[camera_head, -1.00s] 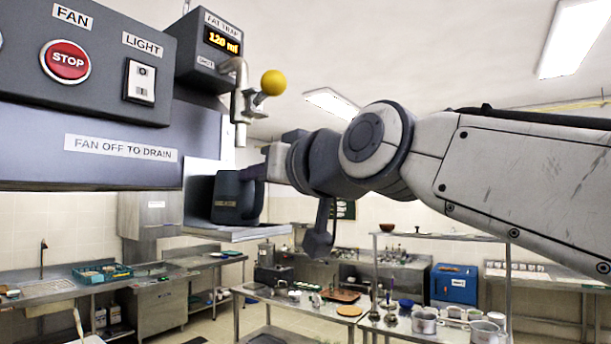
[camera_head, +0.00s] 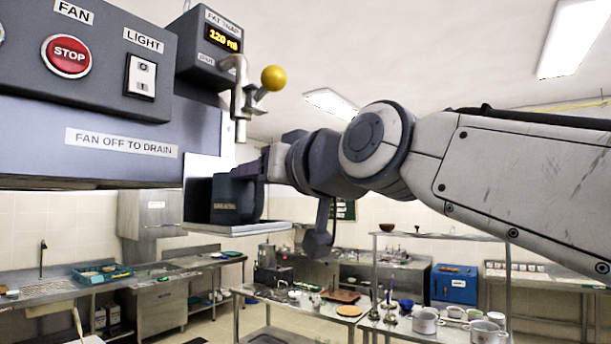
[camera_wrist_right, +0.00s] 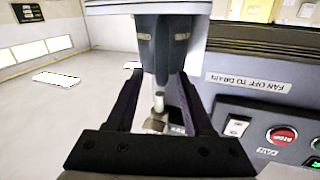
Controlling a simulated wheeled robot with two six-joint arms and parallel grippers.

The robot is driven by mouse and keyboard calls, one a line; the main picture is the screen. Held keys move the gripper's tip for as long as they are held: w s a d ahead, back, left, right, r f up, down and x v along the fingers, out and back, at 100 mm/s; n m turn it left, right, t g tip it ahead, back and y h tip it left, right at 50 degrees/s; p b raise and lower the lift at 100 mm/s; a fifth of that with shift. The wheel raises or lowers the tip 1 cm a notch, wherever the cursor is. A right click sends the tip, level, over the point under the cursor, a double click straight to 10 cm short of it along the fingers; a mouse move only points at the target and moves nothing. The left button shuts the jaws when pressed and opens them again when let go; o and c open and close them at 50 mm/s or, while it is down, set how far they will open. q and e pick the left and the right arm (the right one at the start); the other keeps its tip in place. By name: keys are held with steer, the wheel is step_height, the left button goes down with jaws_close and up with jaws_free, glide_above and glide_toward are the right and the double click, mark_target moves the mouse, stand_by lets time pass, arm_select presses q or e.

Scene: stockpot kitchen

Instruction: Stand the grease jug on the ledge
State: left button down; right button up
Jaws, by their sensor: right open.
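The dark grease jug (camera_head: 235,199) is upright on the pale ledge (camera_head: 245,230) under the hood, its base appearing to touch the ledge. In the wrist view the jug (camera_wrist_right: 168,45) shows upside down beyond my fingertips. My right gripper (camera_head: 264,166) is at the jug's right side, by its handle. In the wrist view my right gripper (camera_wrist_right: 161,80) is open, its two dark fingers apart on either side of the near side of the jug. The handle is mostly hidden. My left gripper is out of view.
A drain valve with a yellow knob (camera_head: 274,78) hangs just above my gripper. The fat trap display (camera_head: 222,37) reads about 120 ml. The hood control panel (camera_head: 80,60) fills the upper left. Worktables with pots (camera_head: 426,320) stand lower and farther off.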

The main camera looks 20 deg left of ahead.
steer(key=shift+f, duration=0.1)
steer(key=shift+s+d+b, duration=0.25)
steer(key=shift+d+b, duration=0.05)
steer(key=shift+b, duration=0.05)
steer(key=b+v, duration=0.5)
steer(key=v, duration=0.4)
steer(key=shift+s+d, duration=0.2)
steer(key=shift+d, duration=0.1)
steer(key=shift+s+d, duration=0.1)
steer(key=shift+d, duration=0.05)
steer(key=b+v, duration=0.5)
steer(key=v, duration=0.1)
steer(key=shift+s+d, duration=0.2)
steer(key=shift+d, duration=0.1)
